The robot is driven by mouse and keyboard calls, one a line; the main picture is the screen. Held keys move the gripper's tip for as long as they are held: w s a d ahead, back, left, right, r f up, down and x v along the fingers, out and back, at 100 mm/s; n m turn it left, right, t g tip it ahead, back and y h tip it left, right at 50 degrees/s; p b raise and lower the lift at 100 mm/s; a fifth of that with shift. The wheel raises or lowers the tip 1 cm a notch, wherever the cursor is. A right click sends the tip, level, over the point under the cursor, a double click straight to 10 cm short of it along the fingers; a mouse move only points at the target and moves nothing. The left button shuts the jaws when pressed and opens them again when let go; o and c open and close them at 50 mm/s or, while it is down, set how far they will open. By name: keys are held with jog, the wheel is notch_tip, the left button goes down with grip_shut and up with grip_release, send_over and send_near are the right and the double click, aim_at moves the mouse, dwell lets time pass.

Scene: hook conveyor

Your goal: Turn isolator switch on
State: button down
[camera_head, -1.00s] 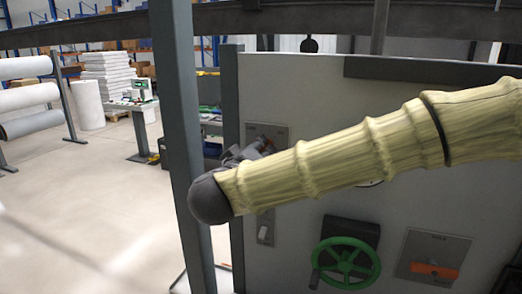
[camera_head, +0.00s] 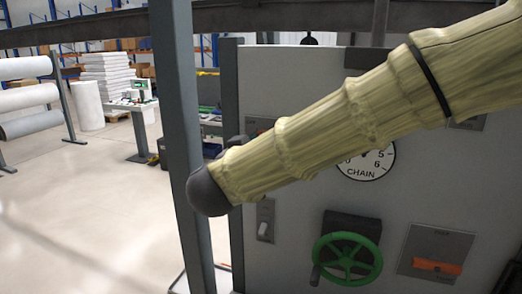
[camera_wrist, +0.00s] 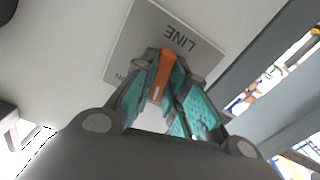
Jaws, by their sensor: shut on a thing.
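In the wrist view, a pale grey switch plate (camera_wrist: 135,45) marked LINE shows upside down and tilted. Its orange handle (camera_wrist: 157,82) stands between the teal pads of my gripper (camera_wrist: 166,74). My gripper is shut on this handle. A small part of an ON mark shows at the plate's left edge; the rest is covered by a finger. I cannot tell the handle's exact angle on the plate. In the head view, my own arm hides the gripper and almost all of that plate (camera_head: 258,124).
The panel (camera_head: 310,230) also bears a CHAIN dial (camera_head: 365,168), a green handwheel (camera_head: 347,257), a small rocker switch (camera_head: 265,222) and another plate (camera_head: 450,246) with an orange handle (camera_head: 437,267). A grey post (camera_head: 178,100) stands close on the left. Open floor (camera_head: 70,220) lies beyond it.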

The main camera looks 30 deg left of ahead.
jog(key=shift+m+b, duration=5.15)
jog(key=shift+m, duration=0.95)
jog(key=c, duration=1.4)
grip_release()
jog(key=shift+d, duration=0.1)
jog(key=shift+c, duration=0.2)
